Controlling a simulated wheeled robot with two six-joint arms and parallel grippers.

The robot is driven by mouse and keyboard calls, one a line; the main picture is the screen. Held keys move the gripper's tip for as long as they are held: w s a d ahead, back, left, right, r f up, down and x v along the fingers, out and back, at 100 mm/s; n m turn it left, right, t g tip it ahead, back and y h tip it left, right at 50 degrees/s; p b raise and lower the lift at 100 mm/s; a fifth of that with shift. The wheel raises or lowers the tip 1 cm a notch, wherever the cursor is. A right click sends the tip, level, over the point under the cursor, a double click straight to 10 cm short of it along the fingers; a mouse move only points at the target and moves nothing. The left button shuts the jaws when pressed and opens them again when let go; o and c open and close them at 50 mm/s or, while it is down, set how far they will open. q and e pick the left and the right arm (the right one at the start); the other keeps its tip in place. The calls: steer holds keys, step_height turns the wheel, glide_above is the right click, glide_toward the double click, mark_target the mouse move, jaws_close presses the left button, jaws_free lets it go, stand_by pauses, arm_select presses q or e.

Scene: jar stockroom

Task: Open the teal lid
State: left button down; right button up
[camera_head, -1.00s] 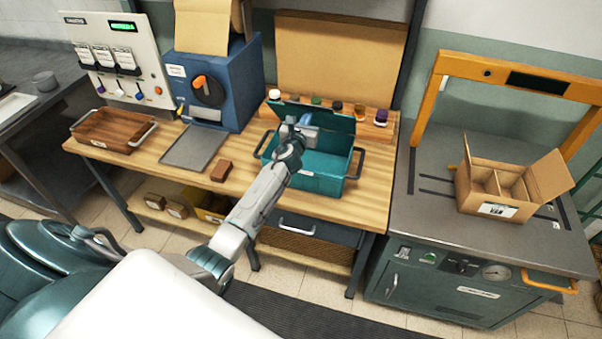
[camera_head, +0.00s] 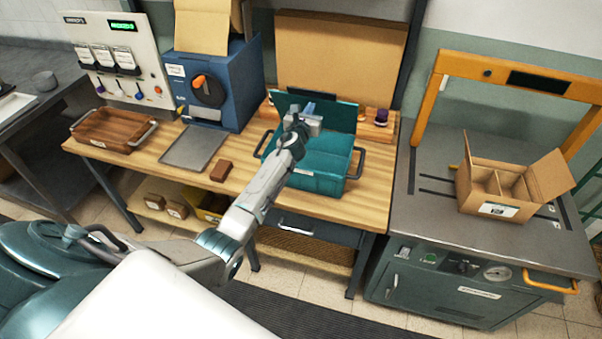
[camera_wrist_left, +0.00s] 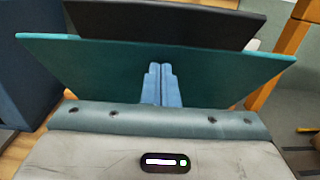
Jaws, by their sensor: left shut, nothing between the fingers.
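The teal lid (camera_head: 335,112) stands raised, close to upright, at the back of the teal box (camera_head: 318,184) on the wooden bench. The box's inside shows in part below the lid; my left arm hides some of it. My left gripper (camera_head: 308,107) is shut and empty, in front of the lid. In the left wrist view the shut blue fingers (camera_wrist_left: 158,84) point at the teal lid (camera_wrist_left: 100,72); I cannot tell whether they touch it. My right gripper is not in view.
A rack of small jars (camera_head: 381,118) stands behind the lid, mostly hidden by it. A brown block (camera_head: 221,171), a grey plate (camera_head: 194,147) and a wooden tray (camera_head: 113,130) lie to the left. An open carton (camera_head: 498,185) stands on the grey machine at right.

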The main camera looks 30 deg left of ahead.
arm_select(q)
steer(key=shift+b+x, duration=0.75)
steer(key=shift+x, duration=0.8)
steer(key=shift+w, duration=0.4)
steer(key=w+b, duration=0.2)
steer(key=w+f+b, duration=0.1)
steer(key=shift+a, duration=0.4)
steer(key=shift+w+a+b, duration=0.1)
steer(key=shift+w+b, duration=0.25)
steer(key=shift+b, duration=0.2)
steer(key=shift+r, duration=0.1)
